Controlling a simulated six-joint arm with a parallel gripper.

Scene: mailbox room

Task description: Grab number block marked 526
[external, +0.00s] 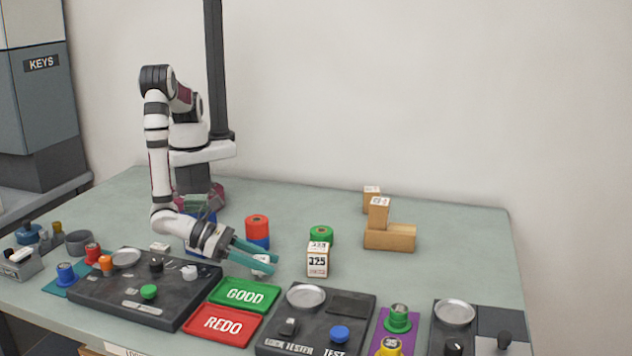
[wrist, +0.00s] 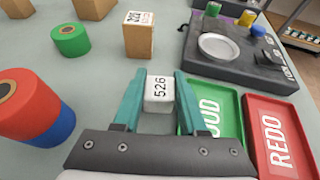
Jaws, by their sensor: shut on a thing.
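The white number block marked 526 (wrist: 159,91) sits between the teal fingers of my gripper (wrist: 157,92) in the wrist view, its number facing the camera. My gripper is shut on it. In the external view my gripper (external: 257,258) is low over the table, just behind the green GOOD tray, and the block (external: 262,262) shows partly behind the fingers. I cannot tell whether the block touches the table.
The green GOOD tray (external: 245,294) and red REDO tray (external: 223,325) lie close by. A wooden block marked 325 (external: 317,262) and a green roll (external: 321,234) stand to the right. A red roll on a blue one (external: 257,227) stands behind. Dark tester panels (external: 318,322) occupy the front.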

